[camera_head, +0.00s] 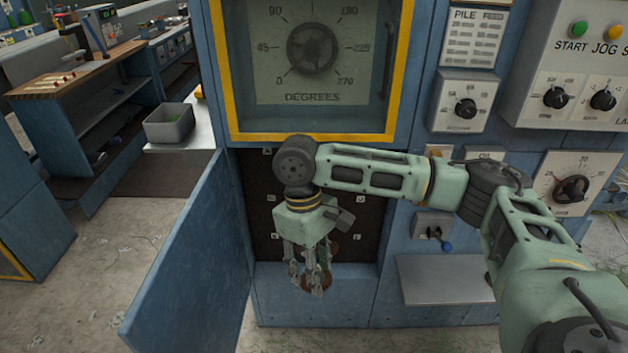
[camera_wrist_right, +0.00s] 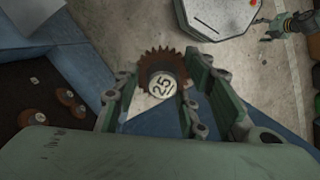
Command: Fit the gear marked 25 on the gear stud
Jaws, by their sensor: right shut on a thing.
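The brown toothed gear marked 25 (camera_wrist_right: 161,78) is held between the fingers of my right gripper (camera_wrist_right: 160,95), its numbered hub facing the wrist camera. In the head view my right gripper (camera_head: 312,272) hangs down in front of an open cabinet bay, shut on the gear. The bay's dark back panel (camera_head: 262,215) carries small pale labels. In the wrist view several brown round parts (camera_wrist_right: 65,97) sit on a dark panel at the left, apart from the held gear. I cannot tell which is the gear stud.
A blue door (camera_head: 185,265) stands open left of the bay. A yellow-framed degrees dial (camera_head: 313,50) is above it. A small shelf (camera_head: 445,280) juts out at the right, below a blue-knobbed lever (camera_head: 434,232). A grey bin (camera_head: 169,122) stands on a bench at the left.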

